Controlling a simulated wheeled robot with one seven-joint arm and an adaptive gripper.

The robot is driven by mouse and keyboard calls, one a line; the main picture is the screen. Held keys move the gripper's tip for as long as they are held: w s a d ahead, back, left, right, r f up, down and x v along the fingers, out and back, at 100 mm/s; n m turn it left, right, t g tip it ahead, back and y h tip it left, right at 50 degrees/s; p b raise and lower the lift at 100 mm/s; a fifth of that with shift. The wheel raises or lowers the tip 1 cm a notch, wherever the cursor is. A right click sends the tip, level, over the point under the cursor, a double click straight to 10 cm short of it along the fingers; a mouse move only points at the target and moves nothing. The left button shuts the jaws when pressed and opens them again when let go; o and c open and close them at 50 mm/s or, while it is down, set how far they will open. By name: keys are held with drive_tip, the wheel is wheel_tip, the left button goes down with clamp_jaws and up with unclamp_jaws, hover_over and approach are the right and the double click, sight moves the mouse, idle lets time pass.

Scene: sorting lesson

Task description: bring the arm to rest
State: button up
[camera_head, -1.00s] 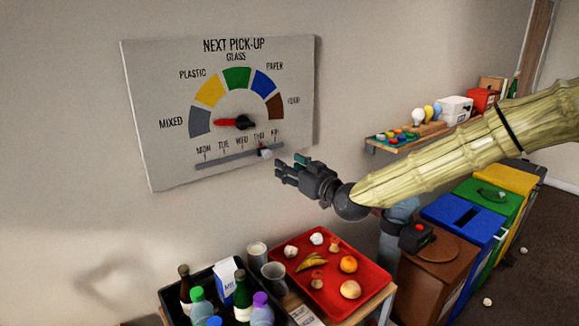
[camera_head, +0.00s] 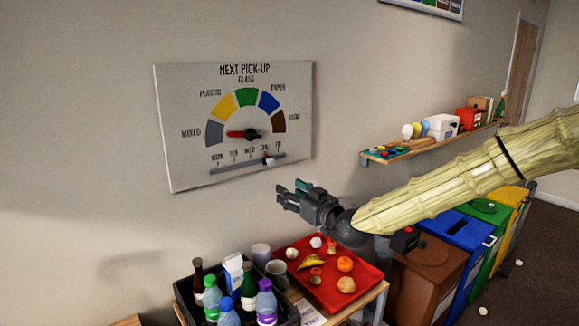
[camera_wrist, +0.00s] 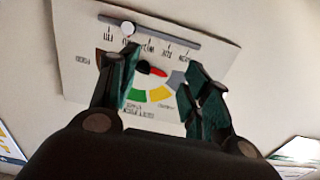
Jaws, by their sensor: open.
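My gripper (camera_head: 290,190) is open and empty in the head view. It is in the air in front of the wall, below and right of the pick-up board and above the red tray. The white "NEXT PICK-UP" board (camera_head: 185,88) hangs on the wall with a coloured dial. Its red pointer (camera_head: 238,134) points left, at the edge of the grey MIXED part. The slider knob (camera_head: 268,161) is near THU on the day scale. In the wrist view, the open fingers (camera_wrist: 160,85) frame the board (camera_wrist: 75,75), which appears upside down, with nothing between them.
Below my gripper, a red tray (camera_head: 376,275) holds food items, beside a dark crate (camera_head: 290,316) of bottles and a carton. Brown (camera_head: 420,285), blue (camera_head: 462,232) and green bins stand at right. A wall shelf (camera_head: 425,144) holds bulbs and boxes. The wall left of the board is bare.

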drive_tip(key=s+f+m+g+h, duration=0.1)
drive_tip(key=s+f, duration=0.2)
drive_tip(key=f, duration=0.5)
drive_tip(key=s+d+f+m+g+h, duration=0.1)
drive_tip(key=s+f+g, duration=0.15)
drive_tip(key=f, duration=0.55)
drive_tip(key=s+f+h, duration=0.1)
drive_tip(key=s+f, duration=0.3)
drive_tip(key=f, duration=0.4)
drive_tip(key=s+d+f+m+g+h, duration=0.1)
drive_tip(key=s+d+f+g, duration=0.15)
drive_tip(key=s+f, duration=0.55)
drive_tip(key=s+d+f+m+g+h, duration=0.1)
drive_tip(key=s+d+f+g+h, duration=0.15)
drive_tip(key=s+f, duration=0.6)
drive_tip(key=s+d+f+m+g+h, duration=0.1)
drive_tip(key=s+d+f, duration=0.3)
drive_tip(key=s, duration=0.5)
drive_tip(key=s+d+f+m+g+h, duration=0.1)
drive_tip(key=s+d+f, duration=0.4)
drive_tip(key=s, duration=0.5)
drive_tip(key=s+d+f+m+g+h, duration=0.1)
drive_tip(key=s+d+f+g, duration=0.3)
drive_tip(key=s, duration=0.6)
drive_tip(key=shift+d+f+m+h, duration=0.3)
drive_tip(key=shift+d+f+h, duration=0.4)
drive_tip(key=shift+d, duration=0.45)
